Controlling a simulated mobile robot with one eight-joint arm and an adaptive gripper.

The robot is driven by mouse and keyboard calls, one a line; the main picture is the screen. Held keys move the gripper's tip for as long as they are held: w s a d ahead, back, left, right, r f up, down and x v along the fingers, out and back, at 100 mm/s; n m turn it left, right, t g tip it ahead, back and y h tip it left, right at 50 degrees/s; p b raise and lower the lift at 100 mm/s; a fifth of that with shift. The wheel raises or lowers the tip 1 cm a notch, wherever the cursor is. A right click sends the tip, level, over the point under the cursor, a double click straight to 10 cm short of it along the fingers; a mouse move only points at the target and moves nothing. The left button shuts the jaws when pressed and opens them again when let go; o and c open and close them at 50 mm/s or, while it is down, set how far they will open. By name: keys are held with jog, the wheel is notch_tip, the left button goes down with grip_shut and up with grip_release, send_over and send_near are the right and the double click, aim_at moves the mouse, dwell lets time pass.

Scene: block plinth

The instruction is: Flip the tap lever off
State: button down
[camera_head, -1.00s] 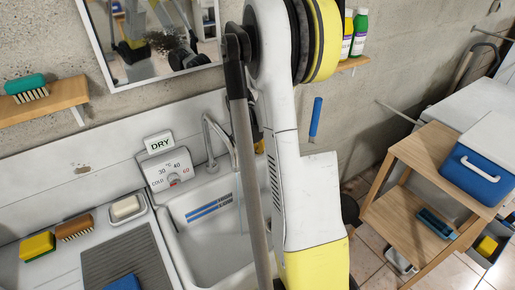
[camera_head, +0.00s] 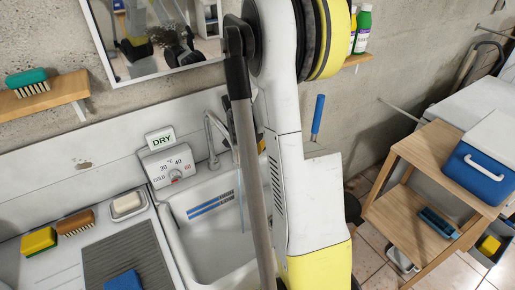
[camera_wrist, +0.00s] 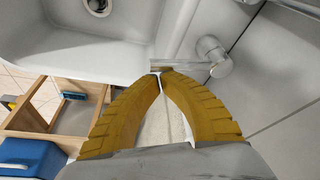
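The grey metal tap (camera_head: 210,140) stands at the back of the white sink (camera_head: 205,245), its curved spout over the basin. A thin pale line drops below the spout; I cannot tell for sure that it is water. In the wrist view a short grey bar, seemingly the lever (camera_wrist: 190,69), runs left from a round grey tap fitting (camera_wrist: 210,50). My gripper (camera_wrist: 161,75) has two yellow ribbed fingers, tips together, right at the bar's left end. I cannot tell whether they touch it. Nothing shows between the tips. My arm hides the gripper in the head view.
A DRY sign (camera_head: 160,141) and temperature panel (camera_head: 169,166) stand left of the tap. Sponge (camera_head: 39,241), brush (camera_head: 75,222) and soap dish (camera_head: 126,205) lie on the left counter. A wooden shelf unit (camera_head: 430,150) with a blue cooler (camera_head: 478,172) stands right.

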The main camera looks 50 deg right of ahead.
jog(key=shift+a, duration=0.75)
